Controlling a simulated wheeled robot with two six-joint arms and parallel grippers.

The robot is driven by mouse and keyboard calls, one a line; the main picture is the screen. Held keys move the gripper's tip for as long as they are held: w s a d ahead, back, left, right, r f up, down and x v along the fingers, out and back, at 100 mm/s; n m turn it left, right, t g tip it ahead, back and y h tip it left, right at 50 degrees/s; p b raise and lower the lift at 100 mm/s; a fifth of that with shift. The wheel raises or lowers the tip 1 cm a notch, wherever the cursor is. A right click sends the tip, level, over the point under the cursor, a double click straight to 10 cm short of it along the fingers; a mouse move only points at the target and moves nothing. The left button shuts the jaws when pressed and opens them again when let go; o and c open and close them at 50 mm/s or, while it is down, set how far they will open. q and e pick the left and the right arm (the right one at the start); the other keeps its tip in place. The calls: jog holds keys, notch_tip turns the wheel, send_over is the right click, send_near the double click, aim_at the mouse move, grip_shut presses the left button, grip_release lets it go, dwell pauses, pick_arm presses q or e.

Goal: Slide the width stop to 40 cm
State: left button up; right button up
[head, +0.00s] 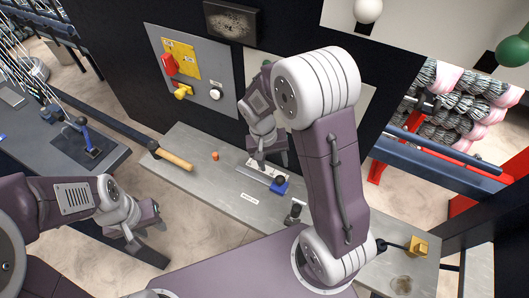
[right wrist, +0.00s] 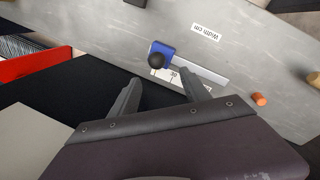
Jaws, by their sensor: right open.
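The width stop is a blue block (head: 280,185) with a black knob, on a metal rail (head: 253,176) on the grey bench. In the right wrist view the blue block (right wrist: 164,48) sits near the left end of the rail (right wrist: 205,69), left of the printed 30 on the white scale (right wrist: 176,76). The knob (right wrist: 156,60) hides part of the scale. My right gripper (right wrist: 162,84) is open and empty, its fingers pointing toward the stop, with the knob apart from them. My left gripper (head: 146,234) hangs open and empty, left of the bench.
A "Width cm" label (right wrist: 207,33) lies beside the rail. An orange peg (head: 215,156) and a wooden handle (head: 174,159) are left of the scale. A yellow block (head: 418,246) stands at the bench's right end. A control panel (head: 195,75) stands behind.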

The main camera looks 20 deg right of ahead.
aim_at(279, 177)
jog(key=shift+s+d+f+p, duration=0.2)
jog(key=shift+s+f, duration=0.15)
jog(key=shift+s, duration=0.2)
jog(key=shift+s+d+f+p, duration=0.2)
jog(key=shift+s+f, duration=0.15)
jog(key=shift+s, duration=0.2)
jog(key=shift+s+d+f, duration=0.15)
jog(key=shift+f, duration=0.7)
jog(key=f, duration=0.1)
jog(key=w+f, duration=0.1)
jog(key=f, duration=0.2)
jog(key=shift+w+d+f, duration=0.2)
jog(key=shift+d+f, duration=0.1)
jog(key=shift+f, duration=0.45)
jog(key=shift+s+d+r, duration=0.1)
jog(key=shift+s, duration=0.3)
pick_arm(q)
jog(key=shift+s+r, duration=0.55)
jog(key=shift+s, duration=0.05)
pick_arm(e)
jog(key=shift+w, duration=0.2)
grip_shut()
